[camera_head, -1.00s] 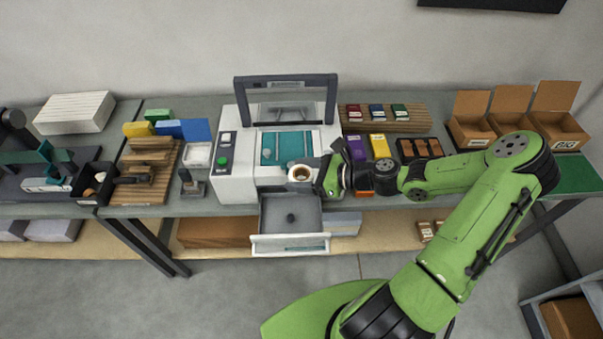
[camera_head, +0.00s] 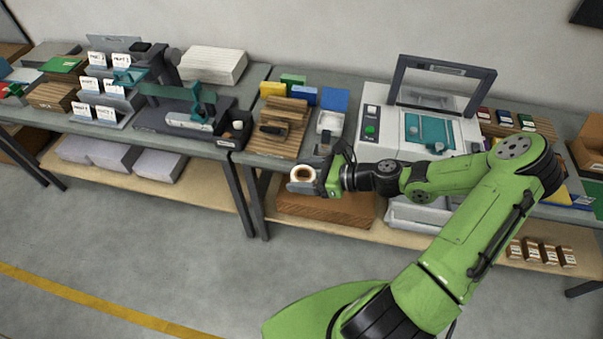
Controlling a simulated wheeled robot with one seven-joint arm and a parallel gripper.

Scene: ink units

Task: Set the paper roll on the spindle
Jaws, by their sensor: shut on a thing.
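The paper roll (camera_head: 302,175) is a small pale ring with a brown core, in the head camera view just left of centre. My gripper (camera_head: 312,184) is shut on it and holds it in front of the bench edge, its open core facing up towards the camera. The grey and white machine (camera_head: 378,137) stands to the right with its dark-framed lid raised. I cannot make out a spindle; the inside of the drawer is mostly hidden.
A dark device with a teal bar (camera_head: 180,93) and card holders (camera_head: 105,100) stand further left. Open floor lies in front.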

